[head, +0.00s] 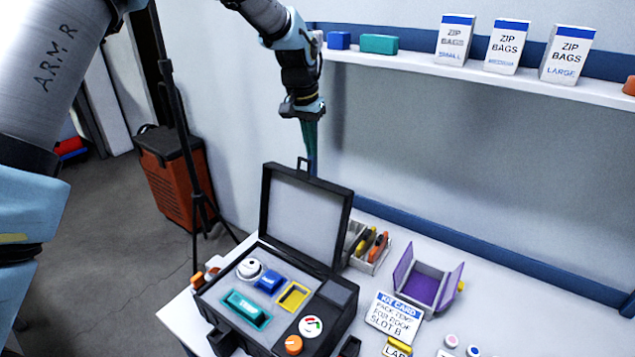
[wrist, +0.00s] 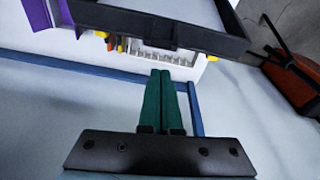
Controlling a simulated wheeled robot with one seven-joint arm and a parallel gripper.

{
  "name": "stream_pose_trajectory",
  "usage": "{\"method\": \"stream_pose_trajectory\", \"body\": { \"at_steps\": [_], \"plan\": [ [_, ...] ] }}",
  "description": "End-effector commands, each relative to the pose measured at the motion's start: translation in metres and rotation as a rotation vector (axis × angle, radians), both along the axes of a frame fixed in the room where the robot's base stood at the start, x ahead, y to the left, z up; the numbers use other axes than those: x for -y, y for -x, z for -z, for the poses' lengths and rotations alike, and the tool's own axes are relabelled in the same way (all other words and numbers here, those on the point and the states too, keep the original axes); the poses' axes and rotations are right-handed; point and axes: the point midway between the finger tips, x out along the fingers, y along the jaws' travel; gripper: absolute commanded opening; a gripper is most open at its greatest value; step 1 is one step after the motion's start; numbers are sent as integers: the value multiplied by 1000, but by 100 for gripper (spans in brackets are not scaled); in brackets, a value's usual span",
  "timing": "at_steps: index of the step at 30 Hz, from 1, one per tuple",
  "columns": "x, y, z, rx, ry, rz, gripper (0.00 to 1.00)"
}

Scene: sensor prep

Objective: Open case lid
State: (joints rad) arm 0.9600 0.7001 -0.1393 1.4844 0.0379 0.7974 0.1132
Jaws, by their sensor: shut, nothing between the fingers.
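The black case (head: 270,300) sits on the white table with its lid (head: 304,215) standing upright, open, at the back. A handle loop shows on top of the lid. The case holds a white round device (head: 250,268), a blue block (head: 268,281), a teal item (head: 246,309) and a yellow item (head: 292,296) in grey foam. My gripper (head: 311,172) points down just behind the lid's top edge; I cannot tell whether it touches it. In the wrist view, the gripper's green fingers (wrist: 166,75) are together and empty, and the dark lid edge (wrist: 160,33) crosses beyond them.
A tool bin (head: 370,255) stands right of the lid. A purple open box (head: 425,284) and a kit card (head: 395,314) lie farther right. A wall shelf (head: 480,80) with zip bag boxes is above. An orange case (head: 173,175) and a tripod stand left.

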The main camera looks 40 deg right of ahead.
Motion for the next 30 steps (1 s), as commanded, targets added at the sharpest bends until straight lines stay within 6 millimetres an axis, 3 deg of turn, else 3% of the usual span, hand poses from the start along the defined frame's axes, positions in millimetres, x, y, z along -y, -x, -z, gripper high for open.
{"method": "stream_pose_trajectory", "body": {
  "at_steps": [4,10,22,30],
  "plan": [
    [1,1,3,37,42,108,0],
    [4,1,13,45,49,139,0],
    [19,-2,77,45,49,136,0],
    [25,-3,98,47,51,135,0]
  ]
}}
